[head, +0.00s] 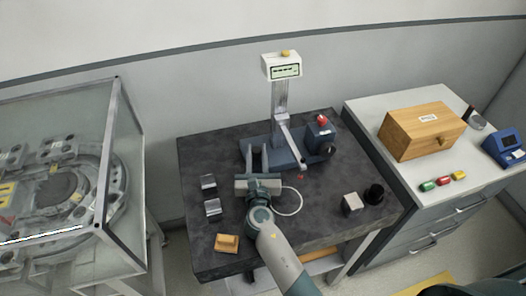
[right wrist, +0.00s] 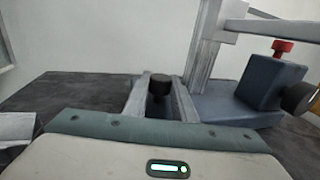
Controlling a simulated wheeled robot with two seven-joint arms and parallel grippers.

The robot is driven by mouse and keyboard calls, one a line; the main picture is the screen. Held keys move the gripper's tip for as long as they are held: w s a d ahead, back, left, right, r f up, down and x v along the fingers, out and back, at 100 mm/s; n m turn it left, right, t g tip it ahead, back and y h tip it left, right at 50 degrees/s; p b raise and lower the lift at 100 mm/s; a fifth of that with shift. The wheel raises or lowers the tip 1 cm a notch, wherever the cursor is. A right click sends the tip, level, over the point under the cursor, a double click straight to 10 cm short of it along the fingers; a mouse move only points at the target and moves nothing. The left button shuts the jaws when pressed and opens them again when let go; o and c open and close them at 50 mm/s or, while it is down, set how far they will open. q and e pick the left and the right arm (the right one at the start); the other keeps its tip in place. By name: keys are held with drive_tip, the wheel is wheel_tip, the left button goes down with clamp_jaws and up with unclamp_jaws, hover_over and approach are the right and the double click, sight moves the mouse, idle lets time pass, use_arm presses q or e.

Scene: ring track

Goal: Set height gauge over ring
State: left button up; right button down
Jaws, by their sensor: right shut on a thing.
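The height gauge stands upright on the dark slab (head: 330,221). It has a blue-grey base (head: 285,158), a metal column (head: 279,105), a display head (head: 284,68) and a slanting arm (head: 292,142). My right gripper (head: 256,160) reaches in low at the left of the base. In the right wrist view its fingers (right wrist: 159,103) are shut on a black knob (right wrist: 160,84) by the base. A thin white loop (head: 298,200) lies right of the gripper, partly hidden behind it; I cannot tell if it is the ring. My left gripper is not in view.
Two metal blocks (head: 209,183), a wooden block (head: 227,243), a pale cube (head: 351,203) and a black cylinder (head: 374,194) stand on the slab. A glass-walled enclosure (head: 118,160) is left; a cabinet with a wooden box (head: 424,130) is right.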

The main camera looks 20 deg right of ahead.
drive_tip(key=shift+d, duration=0.3)
drive_tip(key=c, duration=1.5)
unclamp_jaws()
drive_tip(key=shift+d, duration=0.25)
drive_tip(key=shift+o, duration=0.2)
drive_tip(key=shift+s+a, duration=0.15)
drive_tip(key=shift+s, duration=0.25)
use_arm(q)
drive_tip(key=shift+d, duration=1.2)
use_arm(e)
drive_tip(key=v, duration=1.6)
drive_tip(key=shift+s, duration=0.3)
